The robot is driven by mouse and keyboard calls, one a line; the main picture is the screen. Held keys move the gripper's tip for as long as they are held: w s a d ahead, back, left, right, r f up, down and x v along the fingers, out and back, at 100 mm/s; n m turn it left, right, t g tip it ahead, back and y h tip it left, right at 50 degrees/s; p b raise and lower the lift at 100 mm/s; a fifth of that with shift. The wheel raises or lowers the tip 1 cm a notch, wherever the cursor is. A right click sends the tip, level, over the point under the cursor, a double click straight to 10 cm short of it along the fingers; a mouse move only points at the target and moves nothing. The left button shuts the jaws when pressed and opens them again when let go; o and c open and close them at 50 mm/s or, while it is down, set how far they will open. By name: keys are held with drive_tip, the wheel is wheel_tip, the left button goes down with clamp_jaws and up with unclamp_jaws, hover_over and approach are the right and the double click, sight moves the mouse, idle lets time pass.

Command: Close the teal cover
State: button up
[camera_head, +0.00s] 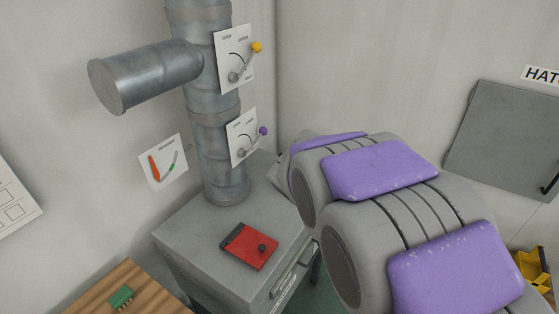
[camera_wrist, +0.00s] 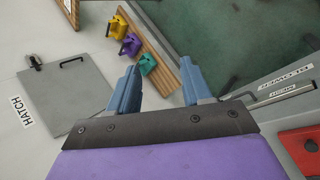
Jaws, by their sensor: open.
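In the wrist view, a small teal part (camera_wrist: 147,64), which looks like the teal cover, sits at the near end of a wooden strip (camera_wrist: 165,72). It lies between my fingers in the picture, beyond their tips. I cannot tell how far its cover stands open. My gripper (camera_wrist: 159,66) has its two blue-grey fingers wide apart with nothing between them, and it appears apart from the teal part. In the head view my arm hides the gripper and the teal part.
Purple (camera_wrist: 130,45) and yellow (camera_wrist: 117,27) parts share the strip. A grey hatch panel (camera_wrist: 68,97) is at left. A grey cabinet (camera_head: 203,237) bears a red device (camera_head: 249,247) beside a pipe (camera_head: 216,150) with levers. A wooden top (camera_head: 92,295) is at lower left.

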drive_tip(key=w+a+f+n+t+h+b, duration=0.1)
drive_tip(key=w+a+f+n+t+h, duration=0.15)
drive_tip(key=w, duration=0.95)
drive_tip(key=w+a+f+n+t+h+b, duration=0.15)
drive_tip(key=w+a+t, duration=0.25)
drive_tip(key=w, duration=0.8)
drive_tip(key=w+a+f+n+t, duration=0.2)
drive_tip(key=w+a+f+t, duration=0.15)
drive_tip(key=a, duration=0.35)
drive_tip(key=w+a+f+n+t+y, duration=0.1)
drive_tip(key=w+a+f+n+t, duration=0.1)
drive_tip(key=w+a+f, duration=0.4)
drive_tip(key=w+a+f+n+t, duration=0.1)
drive_tip(key=w+a+t, duration=0.25)
drive_tip(key=a, duration=0.45)
drive_tip(key=b+x, duration=0.3)
drive_tip(key=x, duration=1.4)
drive_tip(key=shift+w+f, duration=0.4)
drive_tip(key=shift+a, duration=0.1)
drive_tip(key=shift+c, duration=0.5)
clamp_jaws()
